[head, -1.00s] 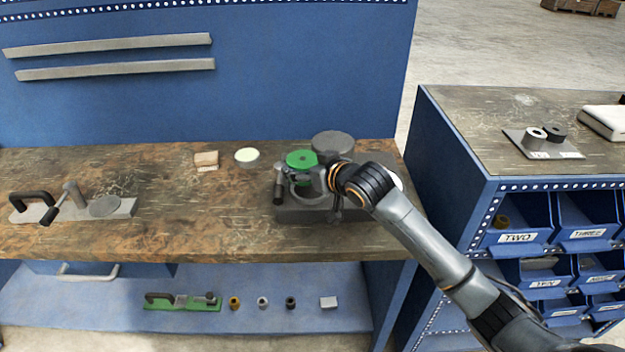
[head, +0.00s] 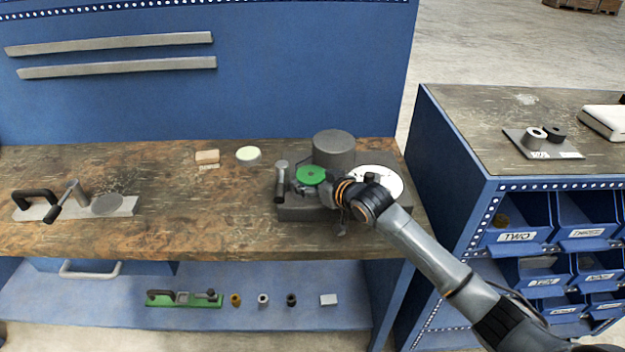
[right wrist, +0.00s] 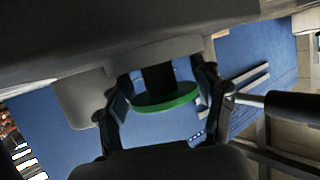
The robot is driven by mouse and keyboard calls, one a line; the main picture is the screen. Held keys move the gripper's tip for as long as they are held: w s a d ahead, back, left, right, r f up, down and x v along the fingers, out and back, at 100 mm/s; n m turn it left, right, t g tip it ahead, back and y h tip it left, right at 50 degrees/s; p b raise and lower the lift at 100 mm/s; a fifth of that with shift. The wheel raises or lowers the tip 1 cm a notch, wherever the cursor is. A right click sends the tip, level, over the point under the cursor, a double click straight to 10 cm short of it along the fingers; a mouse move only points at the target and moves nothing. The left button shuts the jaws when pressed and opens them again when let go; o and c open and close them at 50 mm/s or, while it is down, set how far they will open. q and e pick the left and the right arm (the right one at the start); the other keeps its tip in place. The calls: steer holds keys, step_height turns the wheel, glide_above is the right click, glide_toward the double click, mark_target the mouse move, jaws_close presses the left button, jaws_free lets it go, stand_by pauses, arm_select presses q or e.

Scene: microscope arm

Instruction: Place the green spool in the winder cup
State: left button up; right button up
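The green spool (head: 310,175) sits low over the grey winder base (head: 294,213) on the bench, where the round cup is now covered from view. My right gripper (head: 325,182) reaches it from the right. In the right wrist view the spool's green flange (right wrist: 166,103) and dark hub lie between the two fingers (right wrist: 163,98), which appear to touch the flange edges. The hub's end runs up against the grey body there, so its exact depth in the cup is hidden. My left gripper is not in view.
A dark grey cylinder (head: 334,149) stands behind the spool and a white disc (head: 380,178) is at its right. A crank handle (head: 281,180) rises at its left. A wooden block (head: 207,157) and a pale round dish (head: 248,154) lie farther left; the bench middle is clear.

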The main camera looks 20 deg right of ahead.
steer(key=o, duration=0.4)
steer(key=shift+r, duration=0.25)
steer(key=shift+s+d, duration=0.1)
steer(key=shift+s, duration=0.25)
steer(key=v, duration=1.1)
steer(key=shift+r+b, duration=0.15)
steer(key=shift+b, duration=0.15)
steer(key=shift+s, duration=0.1)
